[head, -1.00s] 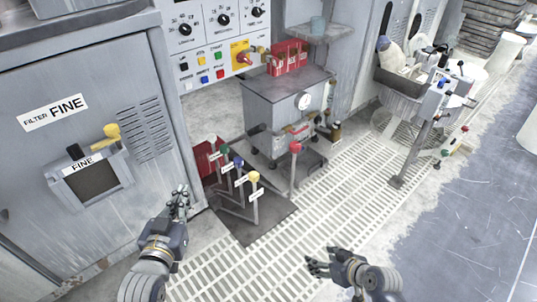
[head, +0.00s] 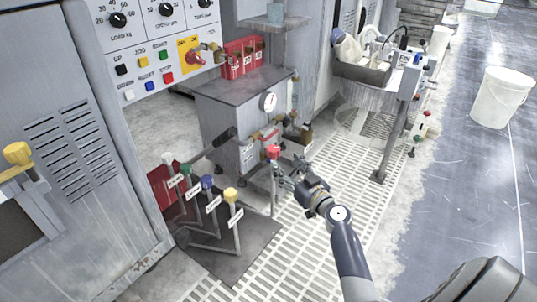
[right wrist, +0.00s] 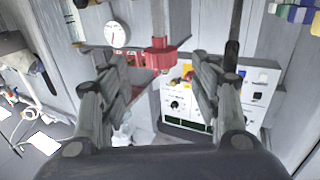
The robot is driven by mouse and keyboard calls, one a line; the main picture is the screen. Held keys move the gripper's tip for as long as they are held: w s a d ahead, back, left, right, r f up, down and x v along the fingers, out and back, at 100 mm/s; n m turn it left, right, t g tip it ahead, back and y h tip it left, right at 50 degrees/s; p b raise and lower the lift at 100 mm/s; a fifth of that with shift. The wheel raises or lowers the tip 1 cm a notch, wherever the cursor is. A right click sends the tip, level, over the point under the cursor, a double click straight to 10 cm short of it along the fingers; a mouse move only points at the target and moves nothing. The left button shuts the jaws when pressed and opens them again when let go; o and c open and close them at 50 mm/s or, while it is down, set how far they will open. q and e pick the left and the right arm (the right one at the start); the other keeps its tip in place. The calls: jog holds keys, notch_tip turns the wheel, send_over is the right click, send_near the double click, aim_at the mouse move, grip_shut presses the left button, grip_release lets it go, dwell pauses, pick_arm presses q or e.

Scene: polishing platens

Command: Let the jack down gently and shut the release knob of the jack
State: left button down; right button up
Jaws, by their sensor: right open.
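A grey hydraulic unit with a round gauge (head: 267,101) stands behind the grating; I take it for the jack, but cannot tell for sure. A red-topped lever (head: 273,153) stands upright in front of it. The red top also shows in the right wrist view (right wrist: 160,57), between the fingertips and beyond them. My right gripper (head: 288,172) is open and empty, close to the right of this lever; I cannot tell whether it touches. I cannot make out with certainty which part is the release knob. My left gripper is out of view.
Levers with white, green, blue and yellow knobs (head: 231,194) stand on a dark plate at the left. A control panel (head: 150,45) is behind them. The grating in front is clear.

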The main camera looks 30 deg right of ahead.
aim_at(277, 156)
jog(key=w, duration=0.4)
jog(key=w+b, duration=0.1)
jog(key=w, duration=0.3)
jog(key=shift+w+d, duration=0.2)
jog(key=shift+w, duration=0.2)
jog(key=c, duration=1.1)
